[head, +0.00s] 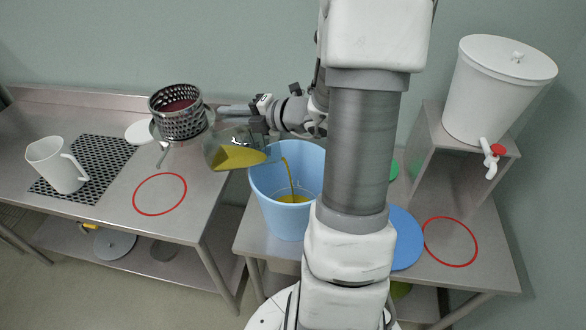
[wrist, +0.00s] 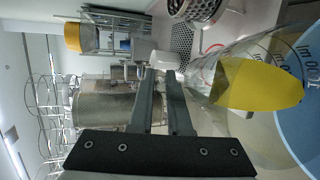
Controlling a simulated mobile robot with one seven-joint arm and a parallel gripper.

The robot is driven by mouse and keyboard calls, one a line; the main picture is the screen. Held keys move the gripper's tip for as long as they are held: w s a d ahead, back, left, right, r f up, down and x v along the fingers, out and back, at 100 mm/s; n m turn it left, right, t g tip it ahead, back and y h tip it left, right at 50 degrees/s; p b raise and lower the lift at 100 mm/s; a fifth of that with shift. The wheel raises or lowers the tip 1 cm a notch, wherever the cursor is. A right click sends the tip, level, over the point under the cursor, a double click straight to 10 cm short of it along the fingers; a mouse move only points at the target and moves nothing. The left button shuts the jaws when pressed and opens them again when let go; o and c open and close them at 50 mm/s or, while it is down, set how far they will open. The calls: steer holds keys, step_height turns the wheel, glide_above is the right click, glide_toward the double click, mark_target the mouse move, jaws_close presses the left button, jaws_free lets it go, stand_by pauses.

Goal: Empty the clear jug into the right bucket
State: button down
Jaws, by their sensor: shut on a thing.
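The clear jug (head: 228,154) is tilted well over, its mouth to the right, with yellow liquid inside. A yellow stream falls from it into the light blue bucket (head: 280,210), and some yellow liquid lies at the bucket's bottom. My gripper (head: 262,128) is shut on the jug and holds it above the bucket's left rim. In the wrist view the tilted jug (wrist: 235,75) shows beside my gripper's fingers (wrist: 163,75), with a large yellow body of liquid, and the blue bucket (wrist: 300,125) is at the right. My arm hides what stands directly behind it.
A white jug (head: 55,163) stands on a black perforated mat (head: 100,160) at left. A perforated steel basket (head: 177,112) with red contents is behind. A white tapped vat (head: 495,90) stands on a steel stand at right. Red rings (head: 160,194) mark bare steel.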

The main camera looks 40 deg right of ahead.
mark_target(212, 119)
steer(key=shift+s+d+t+y, duration=0.4)
steer(key=shift+s+d+t, duration=0.2)
steer(key=shift+s+d, duration=0.65)
stand_by(1.8)
steer(key=shift+s+d+r+m+t, duration=0.25)
steer(key=shift+d+r+m+t, duration=0.15)
steer(key=shift+d, duration=0.1)
stand_by(0.7)
steer(key=w+a+g+p, duration=0.1)
steer(key=w+a+n+g+h+p, duration=0.1)
steer(key=a, duration=0.1)
steer(key=w+a+g+p, duration=0.1)
steer(key=w+a, duration=0.1)
steer(key=shift+a+r, duration=0.15)
steer(key=shift+w+a+f+n+g+h+p, duration=0.4)
steer(key=shift+w+a+f+g+h+p, duration=0.2)
steer(key=shift+f+g+h+p, duration=0.3)
steer(key=shift+f, duration=0.15)
steer(key=shift+w+a+f+n+g+h+p, duration=0.25)
steer(key=shift+w+a+g+h+p, duration=0.25)
steer(key=shift+p, duration=0.25)
steer(key=shift+w+a+f+g+h, duration=0.25)
steer(key=shift+a+f+g+h, duration=0.05)
steer(key=shift+g, duration=0.1)
steer(key=shift+w+a+f+n+g+h, duration=0.45)
steer(key=shift+w+a+f+g+h, duration=0.45)
steer(key=shift+w+a+f, duration=0.15)
